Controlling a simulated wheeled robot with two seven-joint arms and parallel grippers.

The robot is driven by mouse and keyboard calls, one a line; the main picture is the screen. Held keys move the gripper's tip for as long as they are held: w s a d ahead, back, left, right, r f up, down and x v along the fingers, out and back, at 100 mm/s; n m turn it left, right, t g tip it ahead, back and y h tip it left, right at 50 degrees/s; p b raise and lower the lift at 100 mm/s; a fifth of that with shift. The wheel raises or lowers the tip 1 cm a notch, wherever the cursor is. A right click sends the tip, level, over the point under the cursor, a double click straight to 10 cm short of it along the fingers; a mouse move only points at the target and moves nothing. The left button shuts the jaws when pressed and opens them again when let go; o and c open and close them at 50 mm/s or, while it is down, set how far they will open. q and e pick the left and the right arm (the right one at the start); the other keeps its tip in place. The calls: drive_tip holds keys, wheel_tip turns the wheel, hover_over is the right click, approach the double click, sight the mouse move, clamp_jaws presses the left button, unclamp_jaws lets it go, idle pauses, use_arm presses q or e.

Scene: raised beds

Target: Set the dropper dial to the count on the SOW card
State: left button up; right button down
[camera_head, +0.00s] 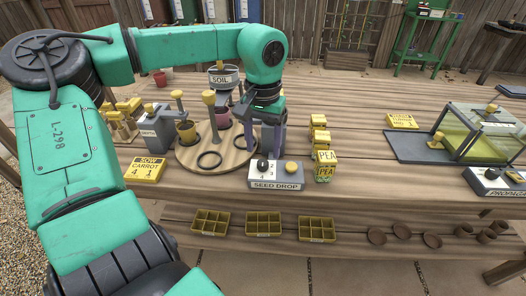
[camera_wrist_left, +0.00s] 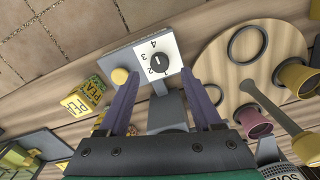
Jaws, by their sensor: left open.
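The seed dropper (camera_head: 276,184), marked SEED DROP, stands at the table's front edge. Its black dial knob (camera_head: 263,165) sits on a white numbered plate, left of a yellow button (camera_head: 291,168). The knob also shows in the left wrist view (camera_wrist_left: 159,62), with 2, 3 and 4 around it; its setting is too small to tell surely. The yellow SOW card (camera_head: 146,169) lies to the left and reads CARROT, 4 and 1. My left gripper (camera_wrist_left: 158,76) is open and empty, its purple fingers either side of the dial plate and apart from the knob. My right gripper is not in view.
A round wooden turntable (camera_head: 228,160) with rings, pots and a SOIL hopper (camera_head: 224,77) stands left of the dropper. Yellow PEA packets (camera_head: 326,166) stand close on its right. A card (camera_head: 402,121) and a clear propagator box (camera_head: 480,135) are farther right.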

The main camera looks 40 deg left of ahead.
sight(263, 162)
use_arm(q)
wheel_tip(263, 162, up, 10)
drive_tip(key=p, duration=0.1)
idle(0.4)
